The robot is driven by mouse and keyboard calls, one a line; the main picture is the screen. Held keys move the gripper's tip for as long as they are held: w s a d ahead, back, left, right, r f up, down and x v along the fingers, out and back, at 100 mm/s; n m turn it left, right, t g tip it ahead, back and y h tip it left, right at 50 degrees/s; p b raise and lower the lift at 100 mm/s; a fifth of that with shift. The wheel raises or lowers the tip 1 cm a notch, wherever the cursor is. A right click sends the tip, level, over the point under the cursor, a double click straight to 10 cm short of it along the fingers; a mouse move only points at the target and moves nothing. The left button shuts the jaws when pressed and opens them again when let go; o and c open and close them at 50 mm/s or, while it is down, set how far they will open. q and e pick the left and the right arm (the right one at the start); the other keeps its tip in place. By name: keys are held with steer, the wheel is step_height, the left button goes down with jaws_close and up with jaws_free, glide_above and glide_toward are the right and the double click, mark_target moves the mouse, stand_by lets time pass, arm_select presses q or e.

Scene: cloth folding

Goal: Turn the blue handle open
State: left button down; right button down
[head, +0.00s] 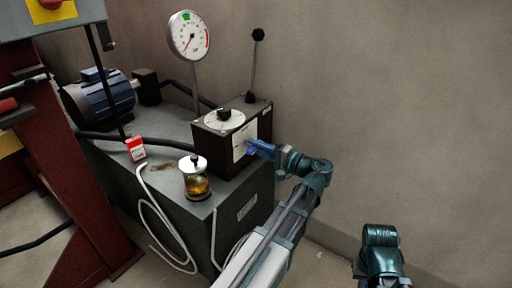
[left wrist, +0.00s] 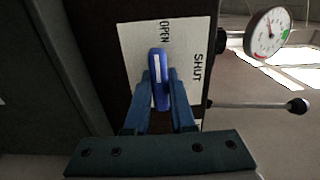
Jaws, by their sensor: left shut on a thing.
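The blue handle (left wrist: 159,64) sits on a white label plate (left wrist: 137,44) with the words OPEN and SHUT, on the side of a dark box (head: 210,141). In the left wrist view the handle's white line runs up the picture, with its upper end by the word OPEN; SHUT is to its right. My left gripper (left wrist: 160,84) is shut on the handle, one finger on each side. In the head view this gripper (head: 256,149) reaches the box's right face and mostly hides the handle. My right arm shows at the lower right; its gripper is not seen.
The box stands on a grey cabinet (head: 238,205) with a gauge (head: 188,36), a black-knobbed lever (head: 254,66), a glass jar of amber liquid (head: 197,184) and a red-and-white pack (head: 136,149). A blue motor (head: 98,100) is behind. The wall is close on the right.

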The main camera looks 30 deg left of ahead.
arm_select(q)
steer(key=c, duration=0.8)
jaws_free()
steer(key=shift+o, duration=0.2)
steer(key=s+d, duration=0.1)
steer(key=d, duration=1.2)
steer(key=shift+d, duration=0.4)
